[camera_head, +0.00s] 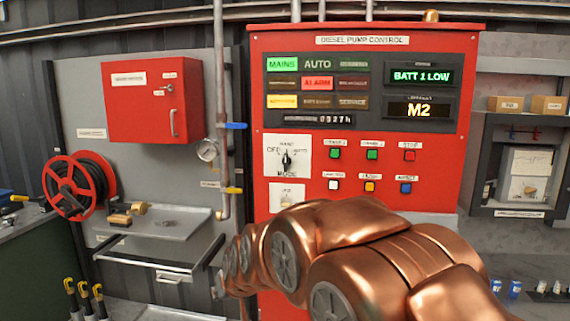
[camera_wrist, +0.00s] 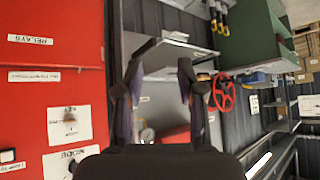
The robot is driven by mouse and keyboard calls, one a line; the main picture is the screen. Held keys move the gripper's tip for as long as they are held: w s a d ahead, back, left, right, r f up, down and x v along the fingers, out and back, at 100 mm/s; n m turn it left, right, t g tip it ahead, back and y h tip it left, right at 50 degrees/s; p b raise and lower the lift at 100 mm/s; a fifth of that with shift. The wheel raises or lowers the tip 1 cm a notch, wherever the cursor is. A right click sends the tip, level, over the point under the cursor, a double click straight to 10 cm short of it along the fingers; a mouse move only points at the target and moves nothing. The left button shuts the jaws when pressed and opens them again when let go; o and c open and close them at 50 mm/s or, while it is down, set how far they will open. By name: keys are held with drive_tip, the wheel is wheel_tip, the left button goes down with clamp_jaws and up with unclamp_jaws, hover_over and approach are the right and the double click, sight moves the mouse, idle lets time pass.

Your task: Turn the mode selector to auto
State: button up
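The mode selector (camera_head: 286,161) is a dark knob on a white plate, low on the left of the red diesel pump control panel (camera_head: 455,190). Its handle stands about upright, between a mark reading OFF at left and another at right; the small print is unclear. In the head view my copper arm covers the panel's lower part.
A white key plate (camera_head: 286,190) sits just below the selector, with several coloured buttons (camera_head: 372,154) to its right. Left of the panel are a pipe with a blue-handled valve (camera_head: 236,126), a gauge (camera_head: 208,150), a metal shelf (camera_head: 165,222) and a red hose reel (camera_head: 75,185).

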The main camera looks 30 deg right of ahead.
drive_tip(key=w+d+r+m+t+h, duration=0.1)
drive_tip(key=w+d+r+t, duration=0.1)
drive_tip(key=w+d+r, duration=0.3)
drive_tip(key=w+d+r+t+h, duration=0.1)
drive_tip(key=w+d+t+h, duration=0.1)
drive_tip(key=w, duration=0.5)
drive_tip(key=m+t+h, duration=0.4)
drive_tip(key=m+h, duration=0.2)
drive_tip(key=h, duration=0.6)
approach(285, 162)
drive_tip(key=x, duration=0.2)
drive_tip(key=shift+p+x, duration=1.35)
drive_tip(key=shift+x, duration=2.7)
drive_tip(key=shift+s, duration=0.1)
clamp_jaws()
drive_tip(key=shift+y, duration=0.3)
